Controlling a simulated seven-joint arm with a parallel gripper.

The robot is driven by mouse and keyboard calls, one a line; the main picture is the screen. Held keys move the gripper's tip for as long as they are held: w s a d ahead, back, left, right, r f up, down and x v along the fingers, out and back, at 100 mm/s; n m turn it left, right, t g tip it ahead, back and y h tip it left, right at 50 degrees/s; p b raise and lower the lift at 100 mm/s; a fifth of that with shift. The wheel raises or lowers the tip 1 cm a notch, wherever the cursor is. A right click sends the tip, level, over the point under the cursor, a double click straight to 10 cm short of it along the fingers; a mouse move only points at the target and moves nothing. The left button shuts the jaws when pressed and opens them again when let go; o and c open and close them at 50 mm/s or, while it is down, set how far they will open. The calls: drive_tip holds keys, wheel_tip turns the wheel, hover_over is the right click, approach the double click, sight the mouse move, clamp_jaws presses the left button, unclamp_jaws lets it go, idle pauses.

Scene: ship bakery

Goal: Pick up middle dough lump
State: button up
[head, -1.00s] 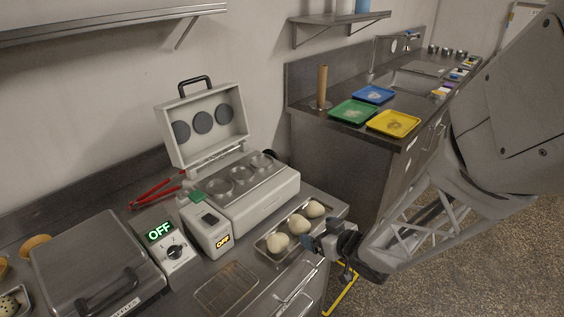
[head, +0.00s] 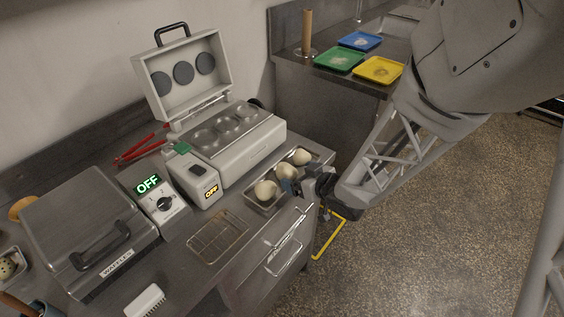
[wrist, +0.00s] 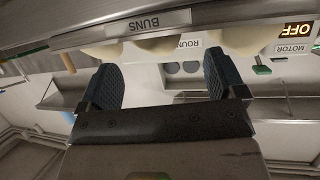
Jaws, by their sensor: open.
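Three pale round dough lumps sit in a row in a metal tray (head: 256,206) near the counter's front edge. The middle dough lump (head: 286,171) lies between the near lump (head: 265,190) and the far lump (head: 301,157). In the wrist view, the two dark ridged fingers (wrist: 160,72) are apart. The middle lump (wrist: 158,46) shows between them, partly hidden by the tray's "BUNS" label edge (wrist: 148,22). I cannot tell whether the fingers touch it.
Behind the tray stands an open bun press (head: 238,145), with a motor switch box (head: 200,185) beside it. A wire rack (head: 217,236) lies left of the tray, and a waffle iron (head: 90,240) farther left. Coloured trays (head: 378,70) rest on the back counter.

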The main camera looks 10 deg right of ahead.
sight(290, 171)
drive_tip(key=shift+w, duration=0.15)
drive_tip(key=shift+x, duration=2.45)
drive_tip(key=shift+a+r, duration=0.1)
drive_tip(key=shift+r, duration=0.05)
drive_tip(key=c, duration=1)
drive_tip(key=shift+r, duration=0.15)
drive_tip(key=shift+r, duration=1.4)
drive_tip(key=shift+s+r, duration=0.2)
drive_tip(key=shift+r, duration=0.05)
drive_tip(key=s, duration=0.5)
drive_tip(key=s+d+r, duration=0.1)
drive_tip(key=s, duration=0.4)
drive_tip(key=s+d, duration=0.1)
drive_tip(key=s, duration=0.4)
drive_tip(key=shift+s+d+r, duration=0.2)
